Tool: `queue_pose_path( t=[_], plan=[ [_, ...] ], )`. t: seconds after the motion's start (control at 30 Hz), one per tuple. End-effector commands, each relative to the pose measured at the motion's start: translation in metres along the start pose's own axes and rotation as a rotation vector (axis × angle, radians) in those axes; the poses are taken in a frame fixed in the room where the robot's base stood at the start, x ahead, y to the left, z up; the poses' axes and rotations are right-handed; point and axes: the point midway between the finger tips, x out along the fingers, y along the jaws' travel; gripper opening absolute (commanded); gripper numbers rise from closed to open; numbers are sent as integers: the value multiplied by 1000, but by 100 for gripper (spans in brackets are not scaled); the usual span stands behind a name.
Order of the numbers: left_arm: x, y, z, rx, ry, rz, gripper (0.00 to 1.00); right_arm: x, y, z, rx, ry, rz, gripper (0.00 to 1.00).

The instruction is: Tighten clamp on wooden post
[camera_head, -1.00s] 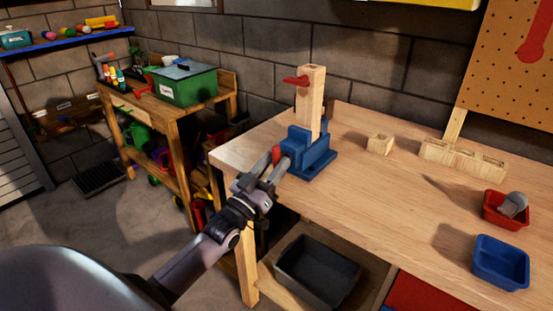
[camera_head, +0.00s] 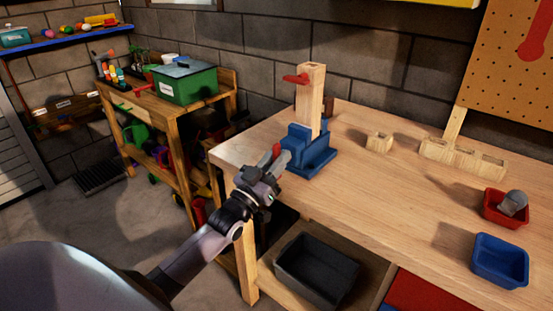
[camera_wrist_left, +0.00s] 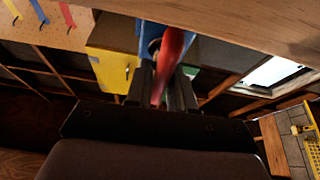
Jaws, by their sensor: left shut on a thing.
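A blue vise-like clamp (camera_head: 312,157) sits on the near left corner of the workbench. A wooden post (camera_head: 311,105) stands upright in it, with a small red piece (camera_head: 296,79) on its upper part. My left gripper (camera_head: 274,163) is at the clamp's front, shut on the clamp's red handle (camera_head: 276,151). In the left wrist view the red handle (camera_wrist_left: 170,58) runs between the two fingers (camera_wrist_left: 162,88), with part of the blue clamp behind it. The post does not clearly show there. My right gripper is in neither view.
The workbench (camera_head: 360,185) has a small wooden block (camera_head: 379,142), a wooden holder (camera_head: 462,158), a red bin (camera_head: 505,209) and a blue bin (camera_head: 500,261). A black bin (camera_head: 316,271) sits below. A side shelf with a green toolbox (camera_head: 185,82) stands left.

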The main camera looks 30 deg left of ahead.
Motion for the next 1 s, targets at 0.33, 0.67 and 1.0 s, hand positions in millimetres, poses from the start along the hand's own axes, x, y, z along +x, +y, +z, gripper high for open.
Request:
queue_pose_path(
  t=[0.33, 0.67, 1.0],
  plan=[
    [-1, 2, 2, 213, -1, 90, 0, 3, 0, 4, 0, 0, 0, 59],
    [-1, 5, 2, 503, -2, 210, 0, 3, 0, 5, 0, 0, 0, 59],
    [-3, 8, 4, 799, -3, 335, 0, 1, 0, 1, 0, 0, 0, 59]
  ],
)
